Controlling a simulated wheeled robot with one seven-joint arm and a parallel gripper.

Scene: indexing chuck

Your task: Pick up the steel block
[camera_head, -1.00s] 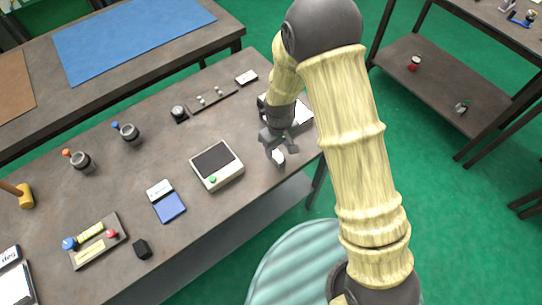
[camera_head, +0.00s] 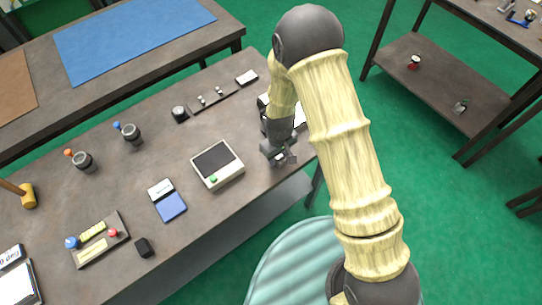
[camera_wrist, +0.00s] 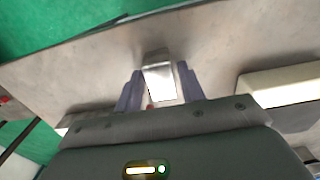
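The steel block (camera_wrist: 160,80) is a small shiny block on the brown workbench. In the wrist view it lies between the two fingers of my gripper (camera_wrist: 161,90). The fingers stand spread, one on each side, with narrow gaps at the block's sides, so it does not look gripped. In the head view my gripper (camera_head: 281,157) is low over the right end of the bench. There it hides most or all of the block.
A beige device with a dark screen (camera_head: 217,164) stands left of my gripper; its pale side (camera_wrist: 285,80) shows at right in the wrist view. A white-topped item (camera_head: 299,116) lies behind the gripper. The bench edge is close by.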

